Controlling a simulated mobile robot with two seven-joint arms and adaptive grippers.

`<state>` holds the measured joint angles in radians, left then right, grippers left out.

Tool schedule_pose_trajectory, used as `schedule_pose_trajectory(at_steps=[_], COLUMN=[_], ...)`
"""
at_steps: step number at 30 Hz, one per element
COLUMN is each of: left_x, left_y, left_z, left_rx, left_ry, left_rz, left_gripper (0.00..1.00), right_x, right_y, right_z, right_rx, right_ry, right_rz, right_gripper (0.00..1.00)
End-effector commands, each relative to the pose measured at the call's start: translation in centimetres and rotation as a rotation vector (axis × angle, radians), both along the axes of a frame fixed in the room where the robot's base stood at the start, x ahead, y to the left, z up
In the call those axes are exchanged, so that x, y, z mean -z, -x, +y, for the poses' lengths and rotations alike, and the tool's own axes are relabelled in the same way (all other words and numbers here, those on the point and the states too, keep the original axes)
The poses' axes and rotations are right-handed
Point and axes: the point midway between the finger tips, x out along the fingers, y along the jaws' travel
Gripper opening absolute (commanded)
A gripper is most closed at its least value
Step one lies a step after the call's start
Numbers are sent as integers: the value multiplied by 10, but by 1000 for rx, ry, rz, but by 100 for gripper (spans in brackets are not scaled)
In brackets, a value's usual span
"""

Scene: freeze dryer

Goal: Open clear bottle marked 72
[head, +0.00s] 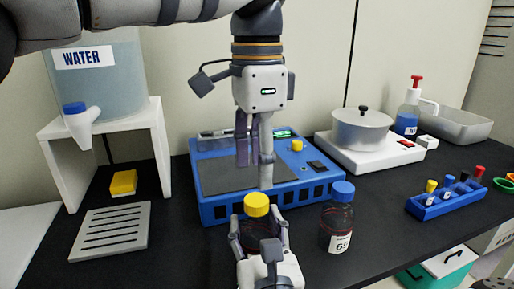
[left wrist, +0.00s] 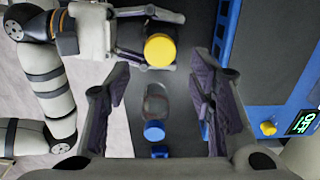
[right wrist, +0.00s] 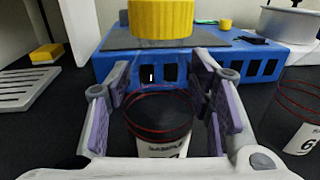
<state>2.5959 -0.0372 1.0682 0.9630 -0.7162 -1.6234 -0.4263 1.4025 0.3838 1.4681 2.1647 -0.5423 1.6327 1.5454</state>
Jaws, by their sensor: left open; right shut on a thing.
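A clear bottle with dark contents and a yellow cap (head: 257,204) stands upright between the fingers of my right gripper (head: 262,232), which is shut on its body. In the right wrist view its label (right wrist: 162,149) shows only in part, and I cannot read its number. The yellow cap also shows in the left wrist view (left wrist: 160,50). My left gripper (head: 254,165) is open and empty, pointing down above and behind the cap, not touching it. A second clear bottle (head: 337,224) with a blue cap and a label that seems to read 65 stands to the right.
A blue machine (head: 215,210) with a grey top lies behind the held bottle. A blue tube rack (head: 445,207) and a white hotplate with a pot (head: 361,129) are at right. A water tank (head: 110,80) on a white stand and a slotted grey tray (head: 111,230) are at left.

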Motion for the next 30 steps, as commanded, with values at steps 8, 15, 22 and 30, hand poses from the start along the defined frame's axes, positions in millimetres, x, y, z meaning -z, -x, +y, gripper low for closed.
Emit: schedule_pose_trajectory(at_steps=[8, 15, 22, 30], left_x=[52, 62, 62, 62], left_y=[1, 1, 1, 1], left_z=[0, 0, 0, 0], left_rx=[-2, -3, -4, -15], left_ry=[0, 0, 0, -1], left_rz=[3, 1, 1, 1], left_gripper=[49, 49, 26, 0], right_x=[1, 1, 1, 1], right_y=[0, 0, 0, 0], right_z=[0, 0, 0, 0], right_rx=[0, 0, 0, 0], right_ry=[0, 0, 0, 0], right_rz=[2, 2, 2, 2], right_gripper=[0, 0, 0, 0])
